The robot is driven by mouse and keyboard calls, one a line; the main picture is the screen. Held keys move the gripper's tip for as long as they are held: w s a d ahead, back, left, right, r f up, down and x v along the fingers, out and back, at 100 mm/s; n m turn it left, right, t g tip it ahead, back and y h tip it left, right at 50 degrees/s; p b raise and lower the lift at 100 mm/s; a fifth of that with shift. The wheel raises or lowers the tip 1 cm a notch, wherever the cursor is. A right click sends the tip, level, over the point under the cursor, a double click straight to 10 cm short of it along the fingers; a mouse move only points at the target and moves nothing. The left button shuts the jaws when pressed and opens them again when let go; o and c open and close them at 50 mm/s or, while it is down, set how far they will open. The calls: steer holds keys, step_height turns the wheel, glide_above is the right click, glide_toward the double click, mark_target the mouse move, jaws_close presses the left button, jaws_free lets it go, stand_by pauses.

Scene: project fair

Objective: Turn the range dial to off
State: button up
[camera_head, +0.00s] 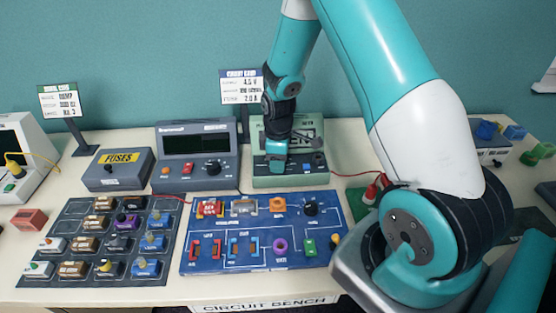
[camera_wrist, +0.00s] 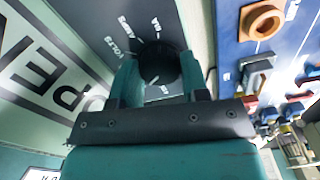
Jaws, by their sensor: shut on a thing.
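The range dial (camera_wrist: 158,62) is a round black knob on a dark panel in the wrist view. In the head view my gripper (camera_head: 277,161) is at the front of the green meter (camera_head: 258,181) and hides the dial. Which label the dial points at I cannot tell.
A blue circuit board (camera_head: 215,262) with several parts lies in front of the meter. A dark power supply (camera_head: 197,150) and a FUSES box (camera_head: 118,170) stand to the left. A tray of parts (camera_head: 62,222) lies front left. A red lead (camera_head: 350,174) runs right from the meter.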

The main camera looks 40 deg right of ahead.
steer(key=shift+m+b, duration=0.5)
steer(key=shift+m, duration=2.8)
steer(key=shift+w, duration=0.1)
steer(key=o, duration=0.9)
step_height(320, 180, up, 18)
steer(key=shift+f+b, duration=0.25)
steer(key=shift+b, duration=0.85)
